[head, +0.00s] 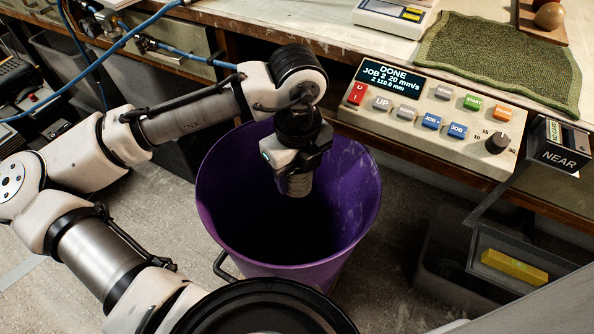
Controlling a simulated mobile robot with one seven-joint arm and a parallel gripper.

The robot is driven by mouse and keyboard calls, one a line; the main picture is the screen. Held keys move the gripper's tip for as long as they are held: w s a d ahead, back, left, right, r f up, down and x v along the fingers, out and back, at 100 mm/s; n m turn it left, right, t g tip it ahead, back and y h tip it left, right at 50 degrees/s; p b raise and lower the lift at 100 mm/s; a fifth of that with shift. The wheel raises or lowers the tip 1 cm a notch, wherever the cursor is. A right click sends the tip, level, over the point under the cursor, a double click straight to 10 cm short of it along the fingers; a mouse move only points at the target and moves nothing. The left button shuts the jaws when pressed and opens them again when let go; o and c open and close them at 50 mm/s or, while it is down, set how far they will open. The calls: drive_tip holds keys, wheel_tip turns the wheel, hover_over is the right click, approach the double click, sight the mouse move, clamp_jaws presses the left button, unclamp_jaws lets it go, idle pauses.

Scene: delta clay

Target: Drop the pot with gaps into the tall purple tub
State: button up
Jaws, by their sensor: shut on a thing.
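The tall purple tub (222,200) stands on the floor in front of the workbench, its mouth open upward and its inside dark. My gripper (296,170) points down over the tub's mouth, near its back-right part. It is shut on a small grey-brown pot (297,187) with ribbed or banded sides, which hangs below the fingers. The pot is within the tub's outline in the head view; how far it is above or below the rim is hard to tell. Gaps in its wall cannot be made out clearly, and the fingers hide its upper part.
A control panel (420,130) with a lit "DONE" display sits on the workbench edge, right behind the tub. A green cloth (500,60) lies farther back. A grey bin (440,250) with a yellow item is at right. A blue hose (90,55) runs at upper left.

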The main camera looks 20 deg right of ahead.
drive_tip(key=shift+f, duration=0.15)
drive_tip(key=o, duration=1.1)
drive_tip(key=shift+c, duration=0.2)
wheel_tip(320, 180, up, 14)
drive_tip(key=p, duration=0.3)
